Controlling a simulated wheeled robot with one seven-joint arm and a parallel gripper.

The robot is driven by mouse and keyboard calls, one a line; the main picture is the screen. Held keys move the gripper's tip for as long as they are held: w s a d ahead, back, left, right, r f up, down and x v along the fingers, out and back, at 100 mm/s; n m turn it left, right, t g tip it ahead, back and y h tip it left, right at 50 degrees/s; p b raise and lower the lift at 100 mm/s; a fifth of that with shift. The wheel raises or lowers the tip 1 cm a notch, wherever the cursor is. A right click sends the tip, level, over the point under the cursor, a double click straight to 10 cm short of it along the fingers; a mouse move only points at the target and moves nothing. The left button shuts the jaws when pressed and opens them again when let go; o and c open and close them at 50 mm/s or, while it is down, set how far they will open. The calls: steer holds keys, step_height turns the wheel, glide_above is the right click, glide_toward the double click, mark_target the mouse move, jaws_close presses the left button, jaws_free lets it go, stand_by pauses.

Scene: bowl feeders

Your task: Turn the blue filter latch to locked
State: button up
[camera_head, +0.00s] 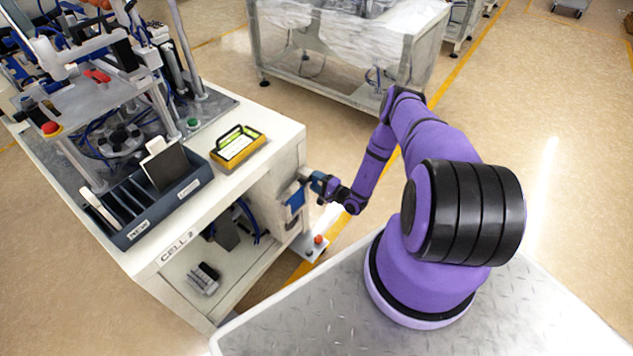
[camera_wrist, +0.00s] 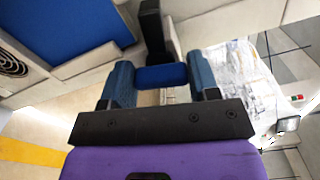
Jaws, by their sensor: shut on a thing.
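The blue filter latch (camera_wrist: 162,76) shows in the wrist view as a short blue bar between the two fingers. My gripper (camera_wrist: 160,84) is shut on it, with one finger at each end of the bar. In the head view my gripper (camera_head: 318,183) is against the right end face of the white cabinet, and the latch cannot be made out there behind the fingers. A blue filter panel (camera_head: 296,199) is set in that face just below and left of my gripper; a large blue panel (camera_wrist: 75,35) fills the upper left of the wrist view. I cannot read any lock marking.
The white Cell 2 bench (camera_head: 205,215) carries a dark slotted rack (camera_head: 187,189) and a yellow device (camera_head: 238,149). A black upright bar (camera_wrist: 152,25) stands just beyond the latch. A small plate with a red button (camera_head: 318,239) sits low beside the cabinet. Floor behind my arm is clear.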

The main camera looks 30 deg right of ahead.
steer(key=shift+n, duration=1.1)
steer(key=shift+f, duration=0.1)
steer(key=o, duration=0.9)
steer(key=shift+s, duration=0.1)
steer(key=v, duration=1)
steer(key=shift+s+d, duration=0.15)
steer(key=shift+s, duration=0.15)
